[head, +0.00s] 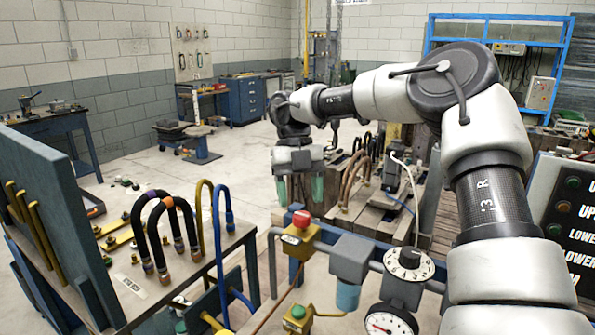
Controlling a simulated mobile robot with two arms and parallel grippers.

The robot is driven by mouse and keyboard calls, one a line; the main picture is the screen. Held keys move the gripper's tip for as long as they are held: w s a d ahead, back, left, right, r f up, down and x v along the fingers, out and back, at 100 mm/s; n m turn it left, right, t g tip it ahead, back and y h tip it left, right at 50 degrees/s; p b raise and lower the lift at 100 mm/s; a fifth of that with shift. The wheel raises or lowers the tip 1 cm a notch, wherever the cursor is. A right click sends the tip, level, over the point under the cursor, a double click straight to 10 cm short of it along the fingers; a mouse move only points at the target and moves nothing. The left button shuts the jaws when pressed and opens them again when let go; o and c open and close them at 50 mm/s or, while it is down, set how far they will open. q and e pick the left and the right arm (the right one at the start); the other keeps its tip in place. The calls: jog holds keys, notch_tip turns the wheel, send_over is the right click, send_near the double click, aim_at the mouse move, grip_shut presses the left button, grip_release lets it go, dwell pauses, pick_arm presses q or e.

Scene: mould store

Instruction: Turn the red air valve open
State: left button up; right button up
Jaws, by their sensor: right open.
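A red round knob (301,218) sits on top of a yellow box (298,239) beside a grey air pipe with fittings, low in the middle of the head view. I cannot tell for sure whether this knob is the red air valve; no other red valve handle shows clearly. My right gripper (299,187) points down with its green-tipped fingers apart, empty. In the picture it is just above the red knob, with a visible gap; how far it is in depth is hard to tell. My left gripper is not in view.
Right of the knob are a grey filter unit (350,257), a white-faced dial (408,264) and a pressure gauge (388,322). A bench with bent hoses (163,225) stands left. A lower yellow box (297,318) has a green button.

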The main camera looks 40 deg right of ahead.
jog(key=v, duration=0.7)
jog(key=shift+r, duration=0.15)
dwell(0.3)
